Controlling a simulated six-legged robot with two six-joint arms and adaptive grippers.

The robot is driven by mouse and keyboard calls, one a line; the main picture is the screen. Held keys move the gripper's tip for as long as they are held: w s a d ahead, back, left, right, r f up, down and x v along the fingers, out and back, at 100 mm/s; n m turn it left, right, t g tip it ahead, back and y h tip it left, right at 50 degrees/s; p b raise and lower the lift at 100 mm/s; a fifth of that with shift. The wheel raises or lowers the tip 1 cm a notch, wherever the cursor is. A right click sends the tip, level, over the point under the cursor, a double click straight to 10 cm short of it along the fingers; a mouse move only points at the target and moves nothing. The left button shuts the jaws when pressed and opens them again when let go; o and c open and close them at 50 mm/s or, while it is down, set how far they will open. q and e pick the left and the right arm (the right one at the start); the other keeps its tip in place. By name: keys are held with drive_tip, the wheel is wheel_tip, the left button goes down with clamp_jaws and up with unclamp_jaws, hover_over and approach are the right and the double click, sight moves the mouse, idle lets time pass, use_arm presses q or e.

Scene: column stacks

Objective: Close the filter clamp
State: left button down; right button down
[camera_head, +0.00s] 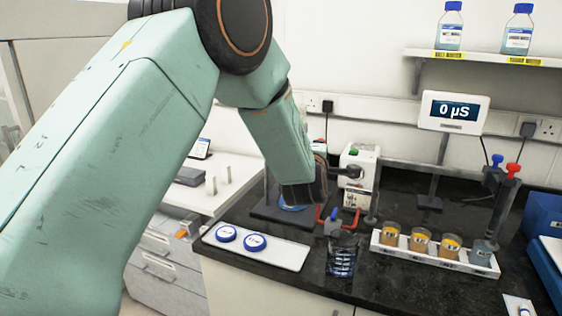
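My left arm comes in from the left and fills much of the view. Its wrist end hangs over the black bench. The dark part of my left gripper (321,178) shows there, and its fingers are mostly hidden, so I cannot tell its opening. Just below and right of it are red bars (349,220) beside a blue-topped fitting (334,222); these may belong to the filter clamp, but its jaw state is unclear. A white boxy device (358,166) with a green button stands just behind. My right gripper is out of view.
A white tray (255,262) with two blue-lidded dishes lies at the bench front. A display (454,111) reads 0 µS. Blue and red valves (511,171) stand at right.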

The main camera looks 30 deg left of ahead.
use_arm(q)
drive_tip(key=shift+w+d, duration=0.2)
drive_tip(key=shift+w, duration=0.55)
drive_tip(key=shift+d, duration=0.1)
drive_tip(key=shift+w, duration=0.1)
